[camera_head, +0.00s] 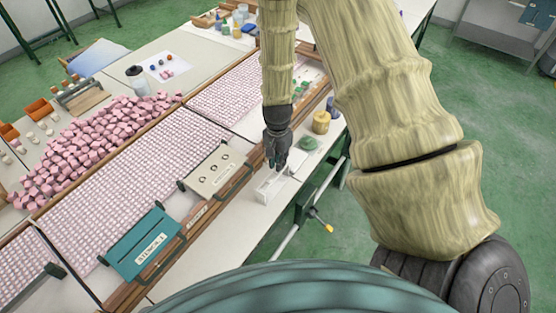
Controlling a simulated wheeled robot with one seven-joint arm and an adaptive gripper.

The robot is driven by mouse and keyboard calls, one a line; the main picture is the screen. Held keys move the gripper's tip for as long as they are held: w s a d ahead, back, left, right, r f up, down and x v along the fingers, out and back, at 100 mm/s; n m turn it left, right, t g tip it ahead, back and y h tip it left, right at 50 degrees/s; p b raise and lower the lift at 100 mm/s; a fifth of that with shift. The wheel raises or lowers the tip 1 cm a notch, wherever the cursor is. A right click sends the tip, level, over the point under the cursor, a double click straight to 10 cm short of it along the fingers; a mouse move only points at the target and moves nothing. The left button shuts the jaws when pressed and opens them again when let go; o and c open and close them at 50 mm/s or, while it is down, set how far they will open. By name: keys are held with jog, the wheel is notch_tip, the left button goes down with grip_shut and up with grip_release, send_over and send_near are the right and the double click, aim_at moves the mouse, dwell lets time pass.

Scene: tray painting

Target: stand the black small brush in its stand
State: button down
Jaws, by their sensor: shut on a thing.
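My gripper (277,158) points down over the narrow white ledge at the right side of the long table. It is shut, and the black small brush in it can hardly be told from the dark fingers. A small white open-topped holder (268,190), which looks like the brush stand, is on the ledge just below and a little left of the fingertips. I cannot tell whether the brush touches it.
The ledge nearer me is clear.

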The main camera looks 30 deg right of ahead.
jog(key=shift+f, duration=0.1)
jog(key=c, duration=1.4)
grip_release()
jog(key=shift+o, duration=0.5)
jog(key=o, duration=0.4)
notch_tip(320, 180, up, 6)
jog(key=p, duration=0.4)
jog(key=shift+p, duration=0.35)
